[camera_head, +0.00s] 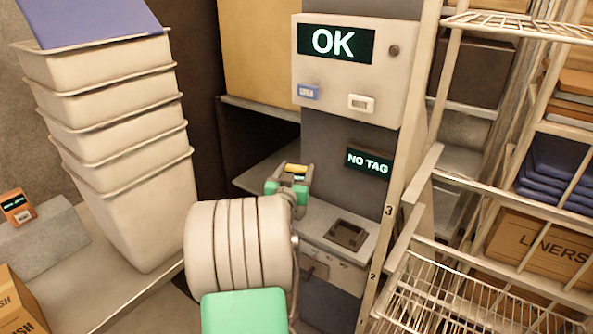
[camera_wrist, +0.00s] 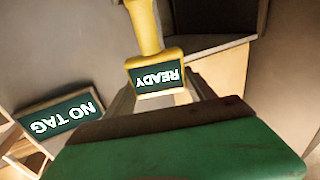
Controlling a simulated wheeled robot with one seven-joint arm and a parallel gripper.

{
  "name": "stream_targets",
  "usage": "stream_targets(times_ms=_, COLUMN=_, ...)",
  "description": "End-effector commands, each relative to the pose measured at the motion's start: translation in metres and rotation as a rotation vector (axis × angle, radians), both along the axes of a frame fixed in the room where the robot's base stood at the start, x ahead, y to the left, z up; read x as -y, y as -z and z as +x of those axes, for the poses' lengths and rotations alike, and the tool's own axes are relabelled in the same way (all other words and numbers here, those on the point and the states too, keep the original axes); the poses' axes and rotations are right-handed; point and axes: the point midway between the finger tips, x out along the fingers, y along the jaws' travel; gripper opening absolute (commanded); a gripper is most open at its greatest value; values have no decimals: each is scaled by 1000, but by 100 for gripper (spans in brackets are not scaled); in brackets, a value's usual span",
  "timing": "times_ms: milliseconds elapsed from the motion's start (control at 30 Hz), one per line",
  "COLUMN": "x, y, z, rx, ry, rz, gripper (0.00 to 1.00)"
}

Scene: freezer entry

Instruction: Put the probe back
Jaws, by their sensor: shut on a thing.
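The yellow probe (camera_head: 296,168) is in my gripper (camera_head: 288,186), in front of the grey column and above the ledge. In the wrist view the probe (camera_wrist: 146,28) has a yellow handle and a small screen reading READY, upside down. My gripper is shut on it; the exact contact is partly hidden by the green and brown gripper part in front. A square dark recess (camera_head: 347,235) sits in the ledge to the lower right of my gripper and looks empty. A NO TAG screen (camera_head: 367,162) is on the column, also in the wrist view (camera_wrist: 61,117).
A panel (camera_head: 352,85) with an OK screen and two buttons is above. A wire rack (camera_head: 445,295) and shelving with a LINERS box (camera_head: 540,247) stand at the right. Stacked cream bins (camera_head: 125,175) fill the left. A small orange device (camera_head: 17,207) is at the far left.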

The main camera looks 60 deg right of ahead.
Motion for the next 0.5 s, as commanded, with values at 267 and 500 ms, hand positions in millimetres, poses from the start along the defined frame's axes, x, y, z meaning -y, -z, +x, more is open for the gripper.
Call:
stream_targets(times_ms=267, x=1, y=0, z=-1, rx=3, ry=2, rz=-4, gripper=0)
stream_targets(times_ms=500, x=1, y=1, z=-1, rx=2, ry=3, rz=-4, gripper=77)
